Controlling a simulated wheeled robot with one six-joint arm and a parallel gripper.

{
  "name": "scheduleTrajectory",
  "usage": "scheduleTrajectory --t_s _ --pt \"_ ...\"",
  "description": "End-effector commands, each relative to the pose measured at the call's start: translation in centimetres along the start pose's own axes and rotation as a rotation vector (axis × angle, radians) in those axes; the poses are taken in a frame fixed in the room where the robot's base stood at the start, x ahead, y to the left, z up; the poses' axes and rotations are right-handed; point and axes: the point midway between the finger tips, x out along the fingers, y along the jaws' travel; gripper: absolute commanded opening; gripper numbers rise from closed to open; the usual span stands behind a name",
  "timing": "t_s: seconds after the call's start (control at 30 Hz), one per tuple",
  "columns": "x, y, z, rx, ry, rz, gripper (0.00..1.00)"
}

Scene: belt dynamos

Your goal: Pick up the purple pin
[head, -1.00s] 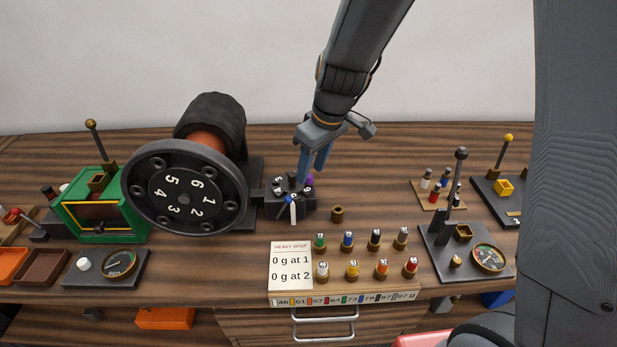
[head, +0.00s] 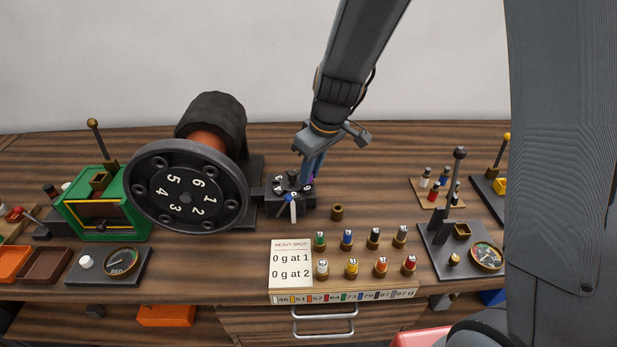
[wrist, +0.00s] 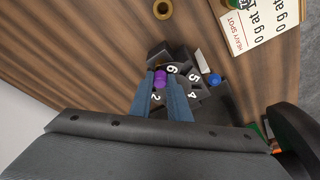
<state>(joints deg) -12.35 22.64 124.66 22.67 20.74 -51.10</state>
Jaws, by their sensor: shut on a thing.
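The purple pin (wrist: 160,79) sits between the two blue fingertips of my gripper (wrist: 161,88) in the wrist view. My gripper is shut on it, right at the black numbered block (wrist: 208,103). In the head view the gripper (head: 312,170) reaches down to the back right of the black block (head: 277,208), and only a sliver of the purple pin (head: 311,181) shows beside the fingers. Whether the pin's lower end is still in the block is hidden.
A blue-headed pin (head: 288,198) and a white piece (head: 293,212) are at the block's front. The large numbered wheel (head: 184,200) stands close on the left. A brass ring (head: 337,212) lies to the right. Several colored pegs stand on the front rack (head: 345,289).

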Motion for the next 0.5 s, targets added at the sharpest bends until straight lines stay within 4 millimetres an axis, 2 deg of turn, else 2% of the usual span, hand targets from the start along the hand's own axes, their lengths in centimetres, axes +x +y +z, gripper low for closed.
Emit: scheduleTrajectory --t_s 0.23,0.5 --pt "-1.2 0.0 -0.4 -0.001 0.003 0.001 0.00" --pt "-5.6 0.1 -1.7 -0.002 0.005 0.003 0.00"
